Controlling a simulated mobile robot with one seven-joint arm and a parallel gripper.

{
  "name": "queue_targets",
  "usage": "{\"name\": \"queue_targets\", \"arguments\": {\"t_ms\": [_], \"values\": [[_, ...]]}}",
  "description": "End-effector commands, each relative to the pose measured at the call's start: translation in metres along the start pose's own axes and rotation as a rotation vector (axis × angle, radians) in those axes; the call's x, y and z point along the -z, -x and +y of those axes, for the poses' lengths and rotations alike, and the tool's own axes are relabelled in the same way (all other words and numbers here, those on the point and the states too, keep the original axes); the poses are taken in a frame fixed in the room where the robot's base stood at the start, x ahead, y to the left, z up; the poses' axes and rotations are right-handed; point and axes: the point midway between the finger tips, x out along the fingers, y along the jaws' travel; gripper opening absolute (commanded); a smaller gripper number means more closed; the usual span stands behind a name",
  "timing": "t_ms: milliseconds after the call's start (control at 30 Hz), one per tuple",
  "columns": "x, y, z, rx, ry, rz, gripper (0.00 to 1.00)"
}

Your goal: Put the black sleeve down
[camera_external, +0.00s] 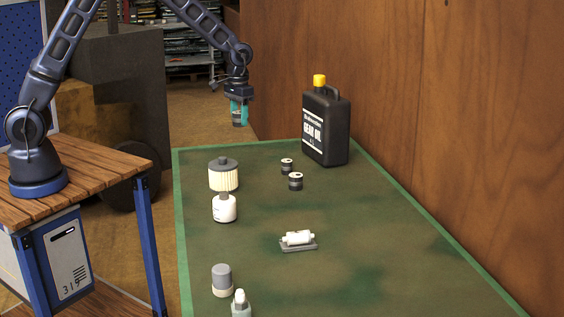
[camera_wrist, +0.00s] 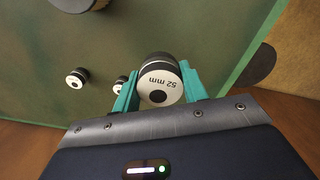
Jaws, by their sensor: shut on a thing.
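My gripper (camera_external: 238,108) hangs above the far left part of the green table, with its teal fingers shut. In the wrist view, the fingers (camera_wrist: 158,86) are on either side of a black sleeve (camera_wrist: 160,64) with a pale end face marked "52 mm". The held sleeve is only partly visible below the fingers in the external view (camera_external: 239,122). It appears clear of the table top. Two similar small black-and-white sleeves (camera_external: 287,166) (camera_external: 295,181) stand on the table to the right of and below my gripper in that view; they also show in the wrist view (camera_wrist: 77,78) (camera_wrist: 120,85).
A black gear oil jug (camera_external: 325,130) with a yellow cap stands at the back right. A cream filter (camera_external: 223,178), a white bottle (camera_external: 224,209), a grey-topped cylinder (camera_external: 222,280) and another bottle (camera_external: 240,306) line the left side. A white roll (camera_external: 298,238) sits mid-table. The right is bare.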

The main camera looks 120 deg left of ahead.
Motion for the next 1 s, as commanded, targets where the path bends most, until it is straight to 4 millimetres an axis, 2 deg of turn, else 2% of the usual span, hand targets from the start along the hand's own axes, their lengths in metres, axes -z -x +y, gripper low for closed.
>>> {"name": "queue_targets", "arguments": {"t_ms": [33,200,367,467,567,667,833,1000], "values": [[0.001,0.011,0.001,-0.001,-0.001,0.005,0.03],[0.000,0.035,0.001,0.000,0.000,0.003,0.03],[0.001,0.047,0.004,0.000,-0.001,0.002,0.03],[0.004,0.049,0.018,0.000,-0.001,0.000,0.03],[0.011,0.051,0.045,0.000,0.000,0.001,0.03],[0.017,0.052,0.084,0.000,0.002,0.001,0.03],[0.022,0.052,0.156,0.000,0.010,0.002,0.03],[0.018,0.052,0.227,0.001,0.016,0.001,0.03]]}}
